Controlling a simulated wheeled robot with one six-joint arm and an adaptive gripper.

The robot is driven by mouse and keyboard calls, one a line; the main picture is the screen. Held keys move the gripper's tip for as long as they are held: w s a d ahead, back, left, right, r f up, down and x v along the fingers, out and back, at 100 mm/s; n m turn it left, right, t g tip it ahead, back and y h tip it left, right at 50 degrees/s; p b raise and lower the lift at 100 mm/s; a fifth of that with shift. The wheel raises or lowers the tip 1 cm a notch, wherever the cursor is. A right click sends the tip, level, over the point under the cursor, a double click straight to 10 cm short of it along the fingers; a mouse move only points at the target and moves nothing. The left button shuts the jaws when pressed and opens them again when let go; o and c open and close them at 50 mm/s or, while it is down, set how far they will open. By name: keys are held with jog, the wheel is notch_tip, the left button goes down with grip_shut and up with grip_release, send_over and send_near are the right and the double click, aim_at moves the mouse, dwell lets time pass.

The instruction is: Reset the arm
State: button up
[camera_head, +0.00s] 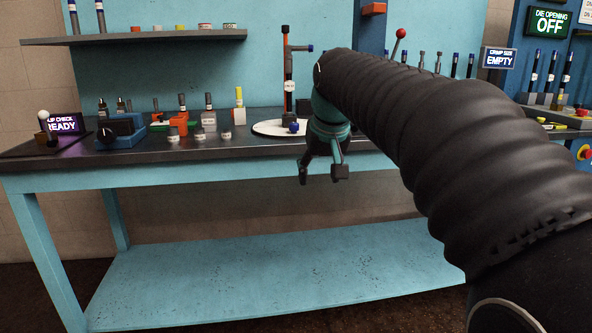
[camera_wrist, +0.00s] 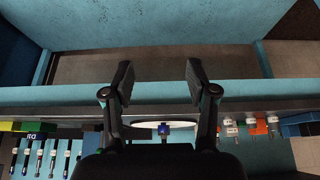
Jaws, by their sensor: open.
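My arm reaches from the right in the head view. My gripper (camera_head: 321,177) hangs in front of the workbench's front edge, below the level of its top. In the wrist view my gripper (camera_wrist: 158,80) shows two black fingers spread apart with nothing between them. The blue workbench (camera_head: 230,165) is just beyond it. The wrist view shows the bench upside down, with its blue front edge (camera_wrist: 155,95) across the middle of the picture.
A white round plate (camera_head: 268,129) with a tall post stands on the bench. Several fittings, a blue block (camera_head: 121,131) and a ready sign (camera_head: 62,124) are at left. A shelf (camera_head: 150,37) hangs above. Crimp displays (camera_head: 499,58) are at right. The lower shelf (camera_head: 270,277) is bare.

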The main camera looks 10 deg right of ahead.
jog(key=s+f, duration=0.9)
jog(key=s, duration=0.4)
jog(key=s+f, duration=1)
jog(key=s, duration=0.3)
jog(key=shift+s, duration=0.25)
